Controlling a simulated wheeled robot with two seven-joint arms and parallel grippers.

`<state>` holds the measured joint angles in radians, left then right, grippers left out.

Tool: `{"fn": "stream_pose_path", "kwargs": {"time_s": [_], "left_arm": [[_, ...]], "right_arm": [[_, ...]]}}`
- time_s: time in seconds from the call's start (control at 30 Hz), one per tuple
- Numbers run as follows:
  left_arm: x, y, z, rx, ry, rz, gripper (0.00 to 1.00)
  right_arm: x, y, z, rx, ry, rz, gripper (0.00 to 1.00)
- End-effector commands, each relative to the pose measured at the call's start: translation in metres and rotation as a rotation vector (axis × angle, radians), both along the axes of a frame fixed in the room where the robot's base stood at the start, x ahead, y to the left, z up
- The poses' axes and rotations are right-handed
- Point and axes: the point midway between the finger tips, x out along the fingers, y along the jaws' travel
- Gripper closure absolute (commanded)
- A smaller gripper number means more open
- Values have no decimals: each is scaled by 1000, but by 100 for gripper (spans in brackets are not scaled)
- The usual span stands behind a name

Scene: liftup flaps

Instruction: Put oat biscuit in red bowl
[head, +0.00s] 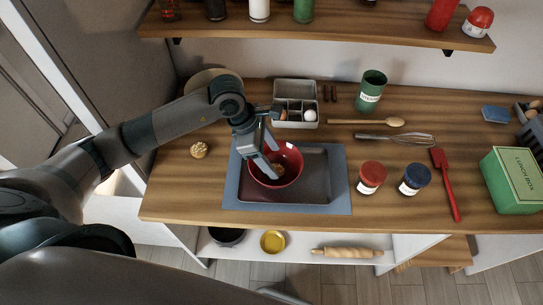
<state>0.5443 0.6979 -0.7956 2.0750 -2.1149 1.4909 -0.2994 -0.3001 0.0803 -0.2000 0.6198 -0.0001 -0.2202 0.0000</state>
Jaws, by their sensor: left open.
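The red bowl (293,176) stands on the left part of a dark tray (316,190) on the counter. A small brown round thing, which looks like the oat biscuit (279,170), lies inside the bowl, partly hidden by my left gripper. My left gripper (270,161) points down over the bowl's left side with its fingers open, and its tips reach inside the rim. I cannot tell whether a fingertip touches the biscuit. My right gripper is not in view.
A sectioned box with an egg (295,104) stands behind the bowl. A shelf (317,29) hangs above the back.

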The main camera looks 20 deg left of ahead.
Motion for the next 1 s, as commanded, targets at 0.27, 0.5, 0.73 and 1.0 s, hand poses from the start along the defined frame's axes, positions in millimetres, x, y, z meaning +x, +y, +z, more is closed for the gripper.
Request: {"fn": "stream_pose_path", "kwargs": {"time_s": [0.27, 0.5, 0.73, 1.0], "left_arm": [[0, 0, 38, 0, -3, -1, 38], [0, 0, 60, -1, -2, -1, 38], [0, 0, 61, 0, 0, 0, 38], [0, 0, 61, 0, 0, 0, 38]], "right_arm": [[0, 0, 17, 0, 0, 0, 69], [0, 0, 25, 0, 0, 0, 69], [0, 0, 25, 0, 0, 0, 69], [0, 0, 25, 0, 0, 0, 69]]}}
